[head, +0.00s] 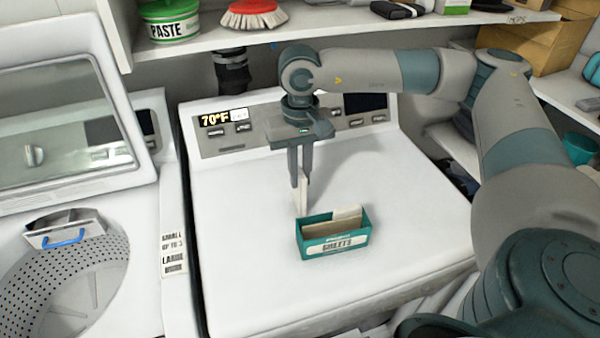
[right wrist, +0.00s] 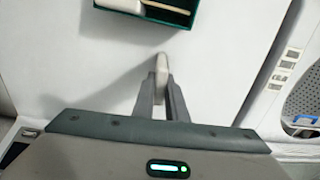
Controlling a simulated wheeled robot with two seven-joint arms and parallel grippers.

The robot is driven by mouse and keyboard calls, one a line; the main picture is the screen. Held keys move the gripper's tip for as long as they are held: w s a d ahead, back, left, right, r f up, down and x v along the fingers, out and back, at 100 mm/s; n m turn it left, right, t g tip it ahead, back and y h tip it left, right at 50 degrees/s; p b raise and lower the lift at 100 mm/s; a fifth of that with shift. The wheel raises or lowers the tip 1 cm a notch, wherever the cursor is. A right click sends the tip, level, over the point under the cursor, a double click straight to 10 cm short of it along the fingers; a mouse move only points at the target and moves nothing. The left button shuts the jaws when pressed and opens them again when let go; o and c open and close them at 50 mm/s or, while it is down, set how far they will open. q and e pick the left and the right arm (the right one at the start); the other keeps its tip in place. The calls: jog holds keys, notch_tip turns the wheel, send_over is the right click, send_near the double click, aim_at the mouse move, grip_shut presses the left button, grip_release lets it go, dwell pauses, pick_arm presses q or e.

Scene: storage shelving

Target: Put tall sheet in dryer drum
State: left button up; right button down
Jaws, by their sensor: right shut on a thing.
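My right gripper (head: 301,180) is shut on a thin pale sheet (head: 300,197), held upright above the top of the white dryer. The sheet's narrow end also shows between the fingers in the right wrist view (right wrist: 161,72). A green box labelled as sheets (head: 333,248) stands on the dryer top, just to the right of and in front of the held sheet. More pale and tan sheets (head: 335,219) stand inside it. In the right wrist view the box (right wrist: 180,12) is at the top edge. The dryer drum is not visible. My left gripper is not in view.
The dryer top (head: 245,270) is clear around the box. To the left, an open washer (head: 85,255) shows a perforated drum and raised lid. A shelf (head: 330,30) above holds a green paste tub (head: 170,22) and a red brush (head: 253,14).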

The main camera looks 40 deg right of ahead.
jog(key=c, duration=1.8)
grip_release()
jog(key=shift+f, duration=0.1)
jog(key=shift+o, duration=0.2)
jog(key=shift+r, duration=0.2)
notch_tip(320, 180, up, 5)
jog(key=shift+r+b, duration=0.1)
jog(key=shift+b, duration=0.8)
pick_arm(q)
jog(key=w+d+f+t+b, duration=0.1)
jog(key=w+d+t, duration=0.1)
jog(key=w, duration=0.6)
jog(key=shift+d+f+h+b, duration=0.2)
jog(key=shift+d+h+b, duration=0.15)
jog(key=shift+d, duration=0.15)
pick_arm(e)
notch_tip(320, 180, up, 7)
jog(key=shift+o, duration=0.5)
